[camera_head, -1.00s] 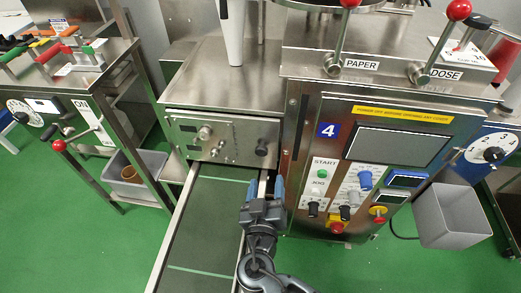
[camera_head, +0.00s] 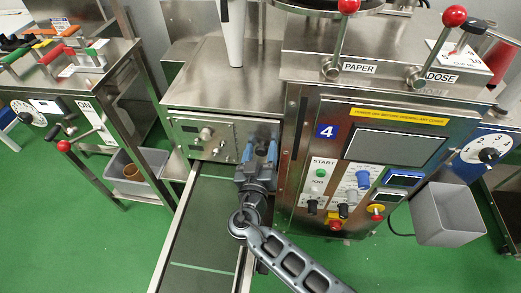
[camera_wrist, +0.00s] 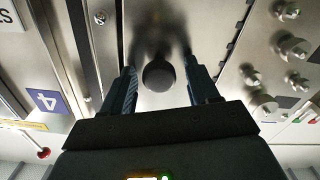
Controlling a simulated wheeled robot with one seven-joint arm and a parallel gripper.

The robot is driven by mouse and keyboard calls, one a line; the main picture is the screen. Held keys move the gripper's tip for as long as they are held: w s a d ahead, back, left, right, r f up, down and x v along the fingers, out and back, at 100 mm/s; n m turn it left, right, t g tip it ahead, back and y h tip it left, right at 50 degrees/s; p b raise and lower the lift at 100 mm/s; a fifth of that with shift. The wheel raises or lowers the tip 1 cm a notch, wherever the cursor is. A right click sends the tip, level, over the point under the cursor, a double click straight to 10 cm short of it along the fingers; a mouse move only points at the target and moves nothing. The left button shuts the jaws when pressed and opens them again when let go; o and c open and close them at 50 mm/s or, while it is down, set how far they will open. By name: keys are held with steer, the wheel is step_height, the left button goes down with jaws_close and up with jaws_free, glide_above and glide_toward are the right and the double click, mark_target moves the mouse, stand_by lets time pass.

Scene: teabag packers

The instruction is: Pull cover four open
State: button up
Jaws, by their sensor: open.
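Machine four carries a blue "4" label (camera_head: 326,131). To the left of the label is a low steel cover (camera_head: 219,137) with knobs on its face. My gripper (camera_head: 260,148) is at the right end of this cover, in front of where its black round knob sits. In the wrist view the black knob (camera_wrist: 158,76) shows between the two open fingers of my gripper (camera_wrist: 160,84), with a gap on each side. In the head view my gripper hides the knob.
A conveyor (camera_head: 207,222) runs out below the cover, under my arm. The control panel (camera_head: 362,165) stands close on the right, with a grey bin (camera_head: 448,214) beyond it. Another machine (camera_head: 75,85) is at the left. Green floor is free in front.

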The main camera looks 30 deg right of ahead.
jaws_close()
stand_by(0.5)
